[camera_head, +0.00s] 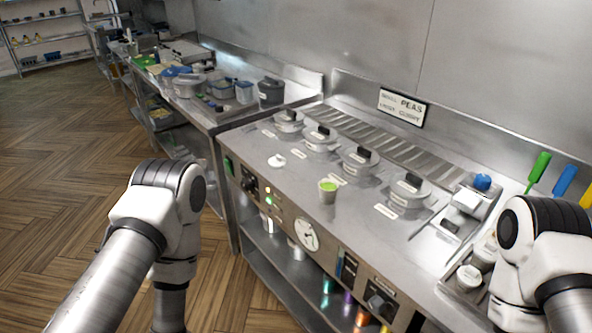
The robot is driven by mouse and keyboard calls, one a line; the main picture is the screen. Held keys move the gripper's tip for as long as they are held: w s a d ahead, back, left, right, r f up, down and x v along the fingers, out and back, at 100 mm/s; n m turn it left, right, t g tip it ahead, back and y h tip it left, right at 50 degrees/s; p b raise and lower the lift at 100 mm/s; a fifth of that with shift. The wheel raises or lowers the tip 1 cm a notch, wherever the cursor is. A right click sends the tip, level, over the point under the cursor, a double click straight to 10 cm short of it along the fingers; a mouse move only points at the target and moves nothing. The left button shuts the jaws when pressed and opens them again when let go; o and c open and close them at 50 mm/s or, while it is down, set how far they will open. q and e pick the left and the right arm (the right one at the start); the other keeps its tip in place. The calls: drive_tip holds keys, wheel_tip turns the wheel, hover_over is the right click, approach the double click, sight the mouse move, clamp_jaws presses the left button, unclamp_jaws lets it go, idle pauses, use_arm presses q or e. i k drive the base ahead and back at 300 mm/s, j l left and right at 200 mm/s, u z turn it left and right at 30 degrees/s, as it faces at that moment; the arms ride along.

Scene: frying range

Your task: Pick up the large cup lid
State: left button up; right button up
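A small white round lid-like piece (277,160) lies on the steel range top, left of a cup with bright green contents (328,191). The cup stands upright near the front edge, and its top looks uncovered. White round pieces, perhaps cups or lids (469,277), sit at the right end beside my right arm. I cannot tell which of these is the large cup lid. My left arm comes in at lower left and bends down, with its gripper out of view. My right arm is at lower right, and its gripper is not visible either.
A sign (402,107) is on the back wall. Green and blue handles (539,168) stick up at right. The front strip around the green cup is mostly clear.

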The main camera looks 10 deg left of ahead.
sight(276, 162)
drive_tip(key=i+j+z, duration=0.1)
drive_tip(key=j+z, duration=0.25)
drive_tip(key=i+j+z, duration=0.1)
drive_tip(key=j+z, duration=0.65)
drive_tip(key=i+l, duration=0.05)
